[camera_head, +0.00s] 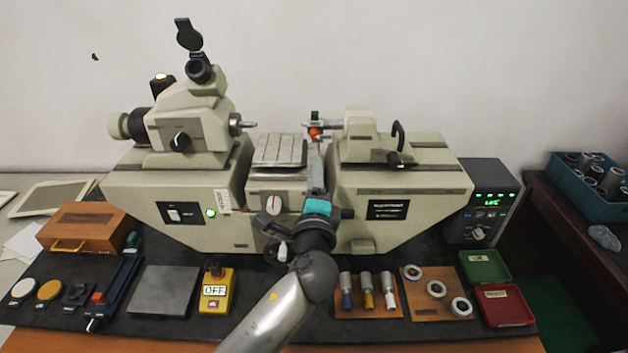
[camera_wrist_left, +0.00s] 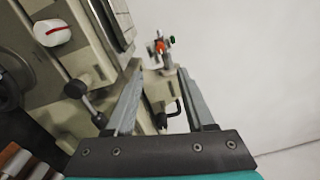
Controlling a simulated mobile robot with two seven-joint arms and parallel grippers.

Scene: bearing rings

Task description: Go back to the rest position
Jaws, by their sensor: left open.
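My left gripper (camera_head: 319,160) reaches up from the bottom middle, in front of the grey-beige measuring machine (camera_head: 215,225). Its fingers point toward the gap between the flat grooved stage (camera_head: 281,151) and the right-hand block (camera_head: 400,180). In the left wrist view the two fingers (camera_wrist_left: 161,70) stand apart with nothing held between them. A small fitting with an orange part (camera_wrist_left: 160,46) shows beyond the fingertips; in the head view this orange part (camera_head: 315,133) is just above them. My right gripper is not in view.
Metal rings (camera_head: 436,289) lie on a wooden board, beside a rack (camera_head: 368,305) of several handled tools. Green (camera_head: 485,267) and red (camera_head: 505,306) trays are at right. A yellow OFF box (camera_head: 217,291), grey plate (camera_head: 163,291) and wooden case (camera_head: 85,228) are at left.

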